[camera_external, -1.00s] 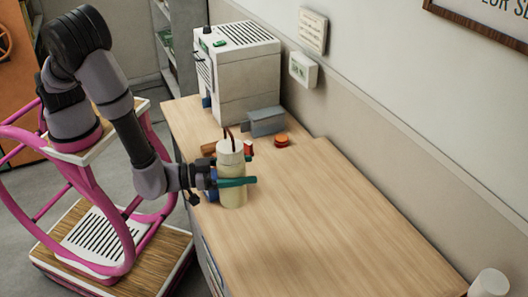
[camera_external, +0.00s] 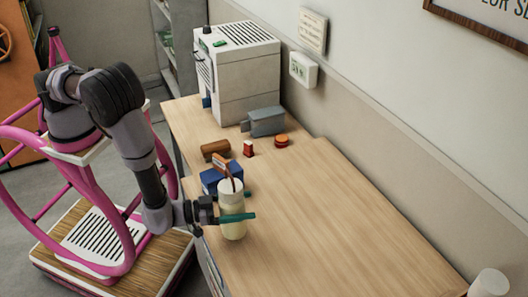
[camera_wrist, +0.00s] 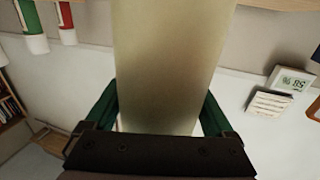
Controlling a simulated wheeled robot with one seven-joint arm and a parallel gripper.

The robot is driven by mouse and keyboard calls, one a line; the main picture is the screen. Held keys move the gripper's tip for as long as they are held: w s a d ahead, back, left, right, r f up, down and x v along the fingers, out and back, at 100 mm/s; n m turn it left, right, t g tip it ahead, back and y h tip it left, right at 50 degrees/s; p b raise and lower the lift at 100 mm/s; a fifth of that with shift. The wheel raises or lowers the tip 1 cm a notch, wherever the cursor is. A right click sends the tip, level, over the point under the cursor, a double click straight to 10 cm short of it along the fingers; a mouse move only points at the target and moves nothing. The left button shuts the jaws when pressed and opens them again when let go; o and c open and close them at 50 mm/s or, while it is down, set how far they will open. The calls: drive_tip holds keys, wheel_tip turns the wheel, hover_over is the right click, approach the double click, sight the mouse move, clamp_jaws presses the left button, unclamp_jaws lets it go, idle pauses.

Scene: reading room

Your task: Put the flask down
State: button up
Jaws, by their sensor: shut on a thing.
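The flask (camera_external: 232,231) is a pale cream cylinder with a brown loop handle at its top. It stands upright at the near left edge of the wooden table (camera_external: 330,230).
A blue box (camera_external: 209,182) lies just behind the flask. Farther back are a brown roll (camera_external: 214,150), a small red item (camera_external: 248,149), an orange disc (camera_external: 281,140), a grey case (camera_external: 265,122) and a white machine (camera_external: 245,75).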

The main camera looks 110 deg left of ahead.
drive_tip(key=shift+f, duration=1.05)
drive_tip(key=shift+f, duration=0.2)
drive_tip(key=o, duration=1.4)
drive_tip(key=shift+r, duration=0.1)
drive_tip(key=shift+s+d, duration=0.15)
drive_tip(key=v, duration=1.1)
drive_tip(key=shift+s, duration=0.3)
drive_tip(key=shift+d, duration=0.1)
